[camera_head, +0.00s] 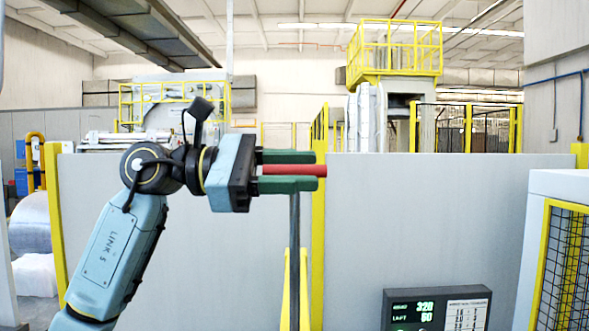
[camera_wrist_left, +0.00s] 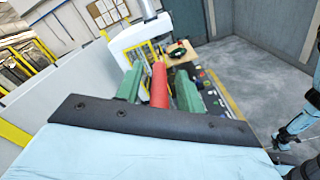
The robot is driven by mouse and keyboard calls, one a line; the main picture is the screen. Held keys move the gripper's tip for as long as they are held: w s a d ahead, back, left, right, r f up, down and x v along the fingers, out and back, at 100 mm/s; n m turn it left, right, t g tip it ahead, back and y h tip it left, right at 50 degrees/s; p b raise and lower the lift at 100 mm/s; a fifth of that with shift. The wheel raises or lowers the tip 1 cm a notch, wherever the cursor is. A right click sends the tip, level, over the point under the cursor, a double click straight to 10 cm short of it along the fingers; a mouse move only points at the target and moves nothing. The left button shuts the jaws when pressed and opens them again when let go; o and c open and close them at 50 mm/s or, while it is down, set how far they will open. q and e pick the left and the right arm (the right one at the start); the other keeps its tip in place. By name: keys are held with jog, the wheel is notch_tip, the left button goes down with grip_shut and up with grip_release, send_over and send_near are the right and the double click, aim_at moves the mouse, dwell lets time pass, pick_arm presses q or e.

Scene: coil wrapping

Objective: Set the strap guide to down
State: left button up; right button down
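A red handle (camera_head: 310,170) sits atop a dark upright lever bar (camera_head: 294,240), which rises from a yellow bracket (camera_head: 285,290). My left gripper (camera_head: 288,170) has its two green fingers above and below the red handle, with the handle running between them. In the left wrist view the red handle (camera_wrist_left: 159,86) lies between the green fingers (camera_wrist_left: 160,95), with narrow gaps visible on both sides, so the gripper looks open around it. The handle's near end is hidden by the gripper. My right gripper does not show in the head view.
A light grey panel (camera_head: 420,215) with yellow posts (camera_head: 319,240) stands behind the lever. A dark display box (camera_head: 437,308) with green digits is at the lower right, beside a white cabinet with yellow-framed mesh (camera_head: 565,270). Grey floor (camera_wrist_left: 255,80) shows in the left wrist view.

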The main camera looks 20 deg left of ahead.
aim_at(294, 297)
pick_arm(q)
jog(key=shift+r, duration=0.1)
grip_shut()
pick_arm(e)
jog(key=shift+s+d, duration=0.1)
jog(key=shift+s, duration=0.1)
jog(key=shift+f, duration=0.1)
